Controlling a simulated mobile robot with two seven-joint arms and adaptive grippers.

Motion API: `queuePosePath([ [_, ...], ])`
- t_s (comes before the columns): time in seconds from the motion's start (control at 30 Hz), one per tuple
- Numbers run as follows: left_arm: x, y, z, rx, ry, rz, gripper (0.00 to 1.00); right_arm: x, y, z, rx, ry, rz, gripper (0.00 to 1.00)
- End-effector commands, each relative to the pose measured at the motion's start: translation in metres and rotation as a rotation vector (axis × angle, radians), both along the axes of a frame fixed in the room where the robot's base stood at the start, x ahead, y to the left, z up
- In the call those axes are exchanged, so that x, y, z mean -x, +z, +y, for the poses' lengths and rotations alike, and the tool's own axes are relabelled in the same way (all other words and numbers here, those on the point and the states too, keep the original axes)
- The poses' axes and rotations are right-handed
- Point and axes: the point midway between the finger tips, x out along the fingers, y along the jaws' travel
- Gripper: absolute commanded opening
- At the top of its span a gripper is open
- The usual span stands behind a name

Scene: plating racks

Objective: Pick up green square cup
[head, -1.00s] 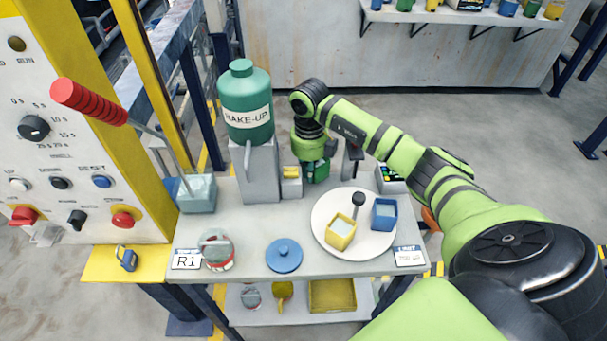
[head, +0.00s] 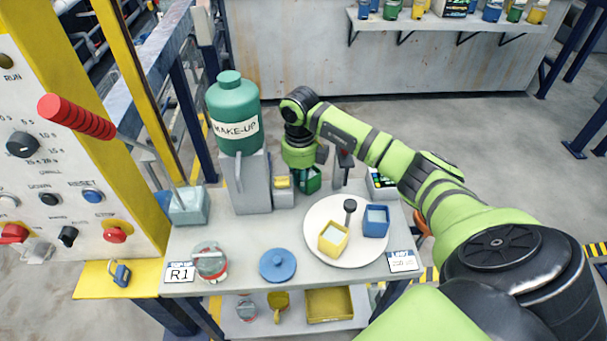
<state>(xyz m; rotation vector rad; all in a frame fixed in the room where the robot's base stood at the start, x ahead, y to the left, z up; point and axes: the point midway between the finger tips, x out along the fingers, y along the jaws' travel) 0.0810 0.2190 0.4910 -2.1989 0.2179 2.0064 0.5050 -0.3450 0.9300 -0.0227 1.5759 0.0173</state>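The green square cup (head: 309,180) is at the back of the bench, right of the grey stand, and is partly hidden by my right gripper. My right gripper (head: 304,172) points down right at the cup, with my arm reaching in from the right. Its fingers are dark, small and mostly hidden. I cannot tell whether they are open or shut, or whether they touch the cup. My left gripper is not in view.
A green MAKE-UP bottle (head: 232,112) stands on a grey stand (head: 249,184) to the left. A small yellow item (head: 283,182) sits beside it. A white round plate (head: 325,208) bears a yellow cup (head: 333,239) and a blue cup (head: 375,220). A blue lid (head: 278,265) lies in front.

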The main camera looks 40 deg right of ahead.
Motion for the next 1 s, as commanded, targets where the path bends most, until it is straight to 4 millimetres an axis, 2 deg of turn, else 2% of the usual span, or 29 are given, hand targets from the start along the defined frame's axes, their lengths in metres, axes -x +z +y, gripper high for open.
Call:
queuePosePath([
  [0.03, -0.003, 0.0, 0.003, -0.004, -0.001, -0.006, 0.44, -0.006, 0.004, 0.009, -0.021, 0.013, -0.024, 0.35],
  [0.17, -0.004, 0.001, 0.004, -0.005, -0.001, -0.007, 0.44, -0.007, 0.011, 0.009, -0.021, 0.012, -0.026, 0.35],
  [0.6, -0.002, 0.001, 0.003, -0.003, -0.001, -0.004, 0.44, 0.001, 0.071, -0.001, -0.01, 0.004, -0.014, 0.35],
  [0.77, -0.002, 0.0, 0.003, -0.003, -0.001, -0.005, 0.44, 0.002, 0.08, -0.003, -0.007, 0.002, -0.009, 0.35],
  [1.0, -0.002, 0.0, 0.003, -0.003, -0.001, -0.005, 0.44, 0.003, 0.081, -0.004, -0.006, 0.001, -0.005, 0.35],
])
